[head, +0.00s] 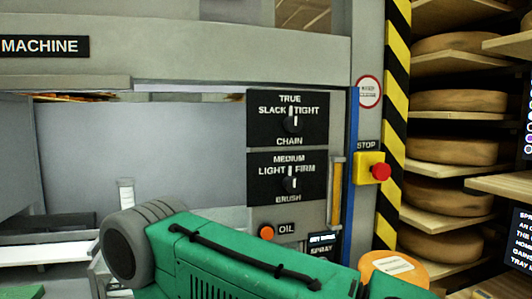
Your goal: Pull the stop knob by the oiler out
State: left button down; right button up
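A red stop knob (381,171) sits on a yellow box (366,167) under a STOP label, on the machine's right-hand post. An orange round knob (266,232) sits on the panel beside the OIL label (286,229). An upright amber tube (338,190) stands on the panel between the dials and the blue strip. I cannot tell from this view whether the red knob is in or out. Neither of my gripper's fingertips shows in the head view, and nothing visible touches either knob.
The CHAIN dial (291,124) and BRUSH dial (290,183) are on the black plates above the OIL label. A black-and-yellow striped post (395,100) stands right of the panel. Shelves with several cheese wheels (455,150) fill the right side. The lower middle is blocked close up.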

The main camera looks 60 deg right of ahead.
aim_at(381, 172)
jog(key=z, duration=2.55)
